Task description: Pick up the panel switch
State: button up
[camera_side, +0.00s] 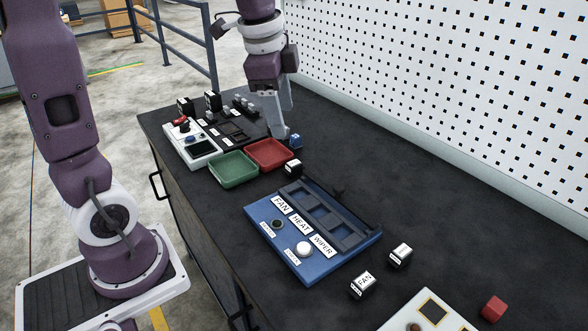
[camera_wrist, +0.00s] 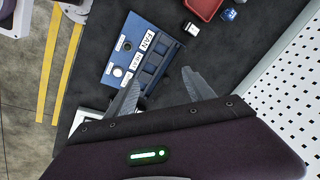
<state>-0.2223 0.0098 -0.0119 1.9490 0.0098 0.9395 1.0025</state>
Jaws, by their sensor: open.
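Several small black panel switches with white faces are in view; I cannot tell which one the task means. One switch (camera_side: 293,167) stands behind the blue panel, and it also shows in the wrist view (camera_wrist: 191,29). My gripper (camera_side: 279,130) is open and empty, above the far part of the table near the red tray. Its two fingers (camera_wrist: 160,95) are spread apart in the wrist view.
A green tray (camera_side: 233,182) and a red tray (camera_side: 269,168) lie side by side, with a blue cube (camera_side: 296,142) close by. A white control box (camera_side: 190,160) stands at the far left. A red cube (camera_side: 493,308) sits near right. A pegboard wall (camera_side: 450,90) borders the table.

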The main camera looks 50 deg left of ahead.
jog(key=w+a+f+m+g, duration=0.1)
jog(key=w+a+f+m, duration=0.25)
jog(key=w+f, duration=0.2)
jog(key=m+g, duration=0.2)
jog(key=m, duration=0.3)
send_over(294, 164)
jog(key=shift+h, duration=0.3)
notch_tip(294, 164, down, 10)
jog(key=shift+s+f, duration=0.15)
jog(key=shift+f, duration=0.05)
jog(key=f, duration=0.7)
jog(key=shift+w+a, duration=0.1)
jog(key=shift+w, duration=0.1)
grip_shut()
